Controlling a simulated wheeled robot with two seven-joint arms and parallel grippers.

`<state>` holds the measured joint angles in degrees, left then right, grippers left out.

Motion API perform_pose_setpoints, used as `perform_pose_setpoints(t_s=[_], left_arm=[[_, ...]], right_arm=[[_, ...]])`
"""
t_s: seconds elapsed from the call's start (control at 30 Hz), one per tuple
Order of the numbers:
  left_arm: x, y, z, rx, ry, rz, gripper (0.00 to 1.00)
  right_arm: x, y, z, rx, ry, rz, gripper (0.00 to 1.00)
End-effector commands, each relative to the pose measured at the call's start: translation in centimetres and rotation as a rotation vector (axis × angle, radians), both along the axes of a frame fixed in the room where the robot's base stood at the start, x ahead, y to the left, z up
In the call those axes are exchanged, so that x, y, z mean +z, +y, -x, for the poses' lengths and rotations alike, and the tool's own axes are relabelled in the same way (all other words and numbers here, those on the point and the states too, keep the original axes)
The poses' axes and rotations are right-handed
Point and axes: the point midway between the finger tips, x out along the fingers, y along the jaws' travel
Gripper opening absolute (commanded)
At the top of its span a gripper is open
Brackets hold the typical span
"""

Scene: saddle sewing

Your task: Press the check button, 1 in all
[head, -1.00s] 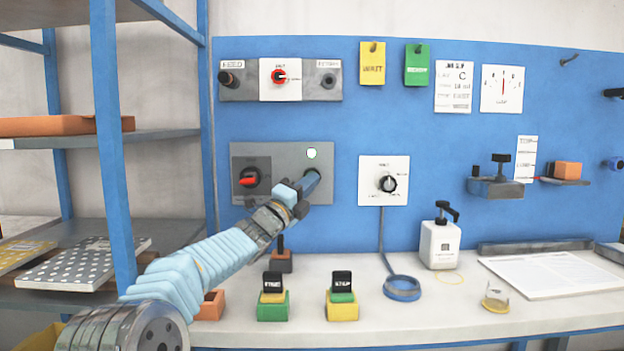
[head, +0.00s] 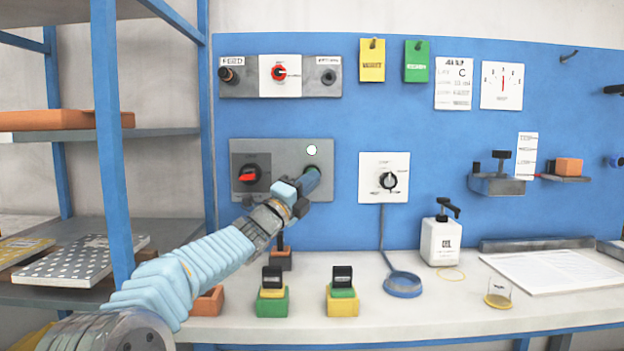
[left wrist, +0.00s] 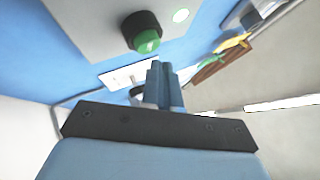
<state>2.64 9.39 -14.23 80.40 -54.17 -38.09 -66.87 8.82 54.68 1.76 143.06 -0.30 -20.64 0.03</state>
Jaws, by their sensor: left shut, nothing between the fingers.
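A green push button (left wrist: 147,41) in a black collar shows in the left wrist view, on the grey panel (head: 285,152). In the left wrist view the fingertips (left wrist: 160,66) are just below the button, with a small gap in the picture; contact cannot be made out. My right gripper is out of view.
A red-handled dark switch (head: 250,175) is left of the gripper on the same panel. A white dial box (head: 384,180) is to the right. A blue shelf post (head: 111,150) is at left.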

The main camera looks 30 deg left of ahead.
Motion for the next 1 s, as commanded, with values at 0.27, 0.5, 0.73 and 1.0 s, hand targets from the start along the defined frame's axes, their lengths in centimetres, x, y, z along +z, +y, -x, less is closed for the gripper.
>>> perform_pose_setpoints(t_s=[0.27,0.5,0.73,1.0], left_arm=[[-0.3,-0.5,0.9,0.000,-0.002,0.000,0.00],[-0.3,-1.8,2.9,-0.001,-0.003,0.000,0.00],[-0.1,-2.6,4.2,0.000,-0.001,0.000,0.00],[0.1,-2.6,4.3,0.000,0.000,0.000,0.00]], right_arm=[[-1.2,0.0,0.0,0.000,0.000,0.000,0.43],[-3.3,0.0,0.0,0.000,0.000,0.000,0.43],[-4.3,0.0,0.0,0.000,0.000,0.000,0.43],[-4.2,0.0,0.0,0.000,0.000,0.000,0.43]])
